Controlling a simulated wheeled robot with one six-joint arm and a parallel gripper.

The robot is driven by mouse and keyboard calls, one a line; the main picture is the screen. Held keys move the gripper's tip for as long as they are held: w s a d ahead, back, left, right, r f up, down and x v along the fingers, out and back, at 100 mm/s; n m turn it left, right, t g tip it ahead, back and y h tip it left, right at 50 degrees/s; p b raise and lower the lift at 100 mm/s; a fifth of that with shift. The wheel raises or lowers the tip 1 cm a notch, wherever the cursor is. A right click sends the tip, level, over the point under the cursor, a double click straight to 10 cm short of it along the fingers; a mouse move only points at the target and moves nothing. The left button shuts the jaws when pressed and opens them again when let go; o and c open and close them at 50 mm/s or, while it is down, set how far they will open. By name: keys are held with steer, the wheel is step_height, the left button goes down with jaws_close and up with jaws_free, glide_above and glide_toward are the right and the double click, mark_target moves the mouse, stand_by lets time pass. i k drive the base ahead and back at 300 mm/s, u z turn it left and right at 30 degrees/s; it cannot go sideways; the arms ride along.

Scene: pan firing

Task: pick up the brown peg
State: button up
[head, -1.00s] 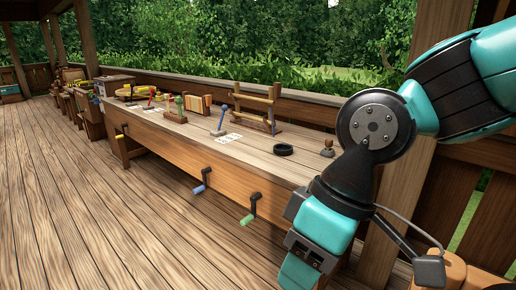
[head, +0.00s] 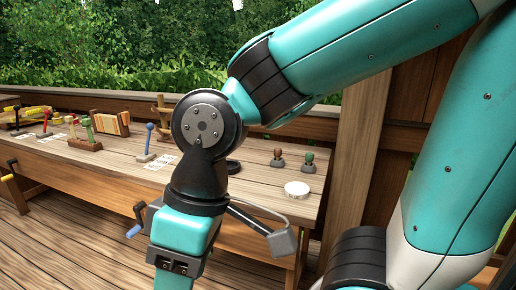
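The brown peg (head: 277,153) stands upright in a small dark base on the right part of the workbench top. A similar green peg (head: 308,158) stands just to its right. My gripper (head: 174,282) is at the bottom edge, in front of the bench and to the left of and nearer than the brown peg. Its fingertips are cut off by the frame, so its opening is hidden. Nothing of mine touches the brown peg.
A white round disc (head: 297,189) lies in front of the pegs. A dark ring (head: 233,168) is partly behind my wrist. A blue-handled crank (head: 135,224) juts from the bench front.

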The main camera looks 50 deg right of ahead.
mark_target(277, 153)
steer(key=i, duration=1.75)
steer(key=z, duration=3.2)
